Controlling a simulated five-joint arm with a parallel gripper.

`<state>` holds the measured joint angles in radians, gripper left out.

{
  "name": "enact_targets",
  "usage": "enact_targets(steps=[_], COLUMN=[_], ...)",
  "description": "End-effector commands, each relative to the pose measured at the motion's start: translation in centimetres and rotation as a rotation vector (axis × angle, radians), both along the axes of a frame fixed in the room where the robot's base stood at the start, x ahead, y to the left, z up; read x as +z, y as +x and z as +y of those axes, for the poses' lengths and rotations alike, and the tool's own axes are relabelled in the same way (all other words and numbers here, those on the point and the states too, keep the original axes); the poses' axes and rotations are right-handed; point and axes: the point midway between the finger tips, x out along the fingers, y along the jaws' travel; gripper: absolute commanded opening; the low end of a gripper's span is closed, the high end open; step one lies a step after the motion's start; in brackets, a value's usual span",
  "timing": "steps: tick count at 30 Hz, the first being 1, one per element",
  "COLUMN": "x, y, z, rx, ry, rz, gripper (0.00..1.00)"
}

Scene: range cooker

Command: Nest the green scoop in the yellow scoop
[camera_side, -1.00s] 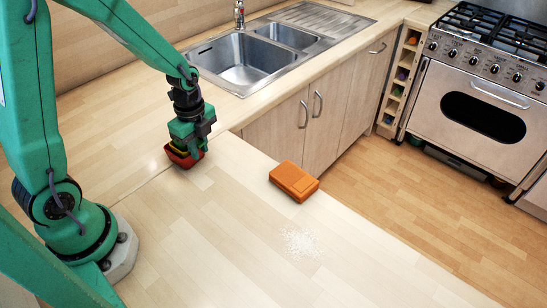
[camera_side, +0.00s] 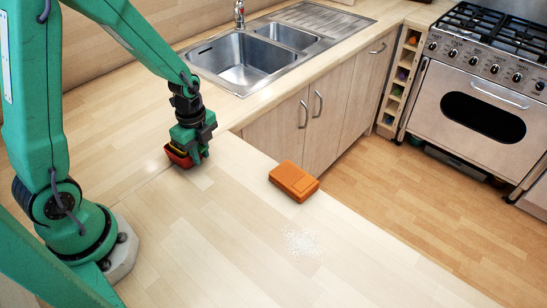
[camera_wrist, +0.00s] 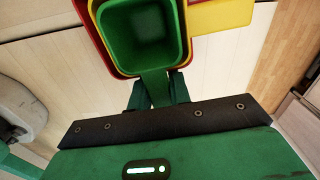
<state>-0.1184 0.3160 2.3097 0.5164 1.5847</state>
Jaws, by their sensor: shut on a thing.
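In the wrist view the green scoop (camera_wrist: 142,30) has its square cup open toward the camera, within the outline of the yellow scoop (camera_wrist: 222,14), whose handle points right. The red scoop (camera_wrist: 90,33) shows around the outside of both. My gripper (camera_wrist: 157,90) is shut on the green scoop's handle. How deep the green cup sits in the yellow one is hard to tell. In the side view my gripper (camera_side: 197,153) is low over the counter, with the red scoop (camera_side: 178,159) beneath it on the wood; the green scoop is not distinct there.
An orange box-like object (camera_side: 294,181) lies near the counter edge, with a patch of white grains (camera_side: 302,242) in front of it. The sink (camera_side: 246,60) is behind. The counter between my gripper and the orange object is clear.

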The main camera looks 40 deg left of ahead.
Motion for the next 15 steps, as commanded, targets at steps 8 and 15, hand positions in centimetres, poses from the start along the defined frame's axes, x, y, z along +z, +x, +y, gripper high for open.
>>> enact_targets(steps=[8, 15], x=[0.02, 0.13], y=[0.02, 0.03], z=[0.00, 0.00], rx=[0.000, 0.000], ry=[0.000, 0.000], rz=[-0.001, -0.001], gripper=[0.45, 0.45])
